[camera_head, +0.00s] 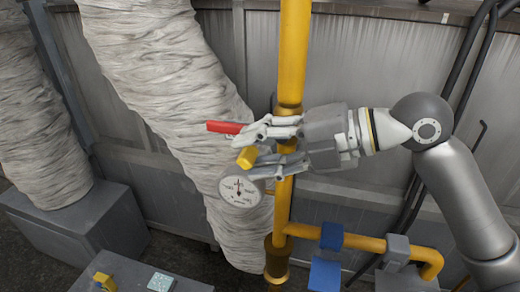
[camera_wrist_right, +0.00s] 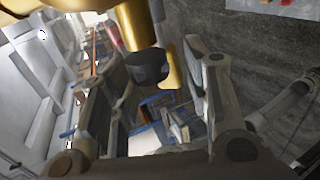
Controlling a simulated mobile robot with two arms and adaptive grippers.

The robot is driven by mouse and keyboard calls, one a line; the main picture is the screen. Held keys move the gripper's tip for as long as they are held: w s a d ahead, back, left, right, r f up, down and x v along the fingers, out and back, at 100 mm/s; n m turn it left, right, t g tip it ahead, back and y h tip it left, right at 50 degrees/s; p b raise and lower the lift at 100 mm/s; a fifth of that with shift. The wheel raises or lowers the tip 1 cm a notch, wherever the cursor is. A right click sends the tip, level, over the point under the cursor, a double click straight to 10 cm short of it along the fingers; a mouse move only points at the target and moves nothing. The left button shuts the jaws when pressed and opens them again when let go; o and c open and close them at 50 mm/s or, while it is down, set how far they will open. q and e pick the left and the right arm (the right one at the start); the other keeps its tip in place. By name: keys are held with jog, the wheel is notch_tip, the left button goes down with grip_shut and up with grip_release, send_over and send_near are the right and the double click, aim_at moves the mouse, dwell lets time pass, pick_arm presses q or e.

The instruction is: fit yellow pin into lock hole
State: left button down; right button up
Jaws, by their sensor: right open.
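My right gripper (camera_head: 249,156) comes in from the right in the head view, with its fingers spread in front of the yellow vertical pipe. A short yellow cylinder (camera_head: 246,158), which looks like the yellow pin, shows between the fingertips. I cannot tell whether the fingers touch it. A red lever (camera_head: 223,127) sticks out to the left just above the upper finger. In the right wrist view, the fingers of my right gripper (camera_wrist_right: 160,62) stand apart, with a yellow part ending in a dark collar (camera_wrist_right: 148,66) between them. I cannot make out the lock hole. My left gripper is out of view.
The yellow pipe (camera_head: 293,50) runs down behind the gripper. A round gauge (camera_head: 240,191) sits just below it. A wrapped grey duct (camera_head: 165,75) is to the left. Blue valve parts (camera_head: 325,273) are lower right. A grey box with a yellow block (camera_head: 104,282) is lower left.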

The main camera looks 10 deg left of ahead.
jog(key=shift+w+d+r, duration=0.1)
jog(key=shift+w, duration=0.05)
jog(key=shift+d+r, duration=0.1)
jog(key=shift+d, duration=0.15)
jog(key=v, duration=1.1)
jog(key=shift+s, duration=0.25)
jog(key=shift+d, duration=0.15)
